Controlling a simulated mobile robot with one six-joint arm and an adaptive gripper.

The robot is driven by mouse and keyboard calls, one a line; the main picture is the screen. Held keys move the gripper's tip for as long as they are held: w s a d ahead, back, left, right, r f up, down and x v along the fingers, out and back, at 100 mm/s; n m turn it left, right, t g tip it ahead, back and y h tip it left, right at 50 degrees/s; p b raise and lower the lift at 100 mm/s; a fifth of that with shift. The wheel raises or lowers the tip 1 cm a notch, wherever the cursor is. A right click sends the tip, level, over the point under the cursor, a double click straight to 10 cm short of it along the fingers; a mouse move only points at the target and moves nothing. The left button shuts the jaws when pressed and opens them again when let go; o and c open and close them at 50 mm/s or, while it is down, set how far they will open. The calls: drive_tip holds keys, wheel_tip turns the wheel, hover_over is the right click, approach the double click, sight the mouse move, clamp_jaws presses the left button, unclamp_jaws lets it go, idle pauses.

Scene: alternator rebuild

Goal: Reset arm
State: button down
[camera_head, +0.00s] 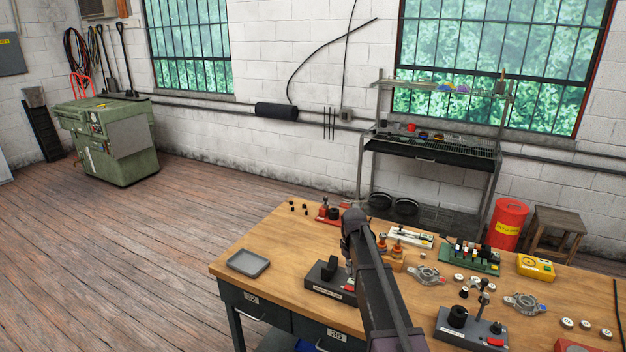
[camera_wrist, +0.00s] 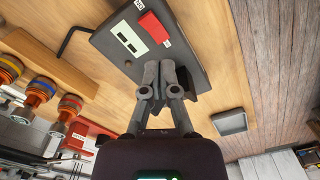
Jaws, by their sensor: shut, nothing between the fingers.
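My gripper (camera_wrist: 168,66) shows in the wrist view with its two fingers close together, shut and empty. It is over a dark grey fixture (camera_wrist: 110,45) that has a red block (camera_wrist: 154,28) and a white label. I cannot tell whether the fingertips touch the fixture. In the head view my arm (camera_head: 378,285) reaches over the workbench, and the fingers are hidden behind it. The dark fixture (camera_head: 322,280) shows just left of my arm there.
The wooden workbench (camera_head: 290,235) carries a shallow grey tray (camera_head: 248,262), a green board (camera_head: 468,258), a yellow device (camera_head: 535,267), metal housings and a second dark fixture (camera_head: 470,328). Copper-coloured parts (camera_wrist: 40,90) stand near the gripper. The bench around the tray is clear.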

drive_tip(key=s+d+m, duration=0.1)
drive_tip(key=s+m, duration=0.4)
drive_tip(key=s, duration=2.1)
drive_tip(key=shift+s+m, duration=0.2)
drive_tip(key=shift+m, duration=0.2)
drive_tip(key=shift+d, duration=0.1)
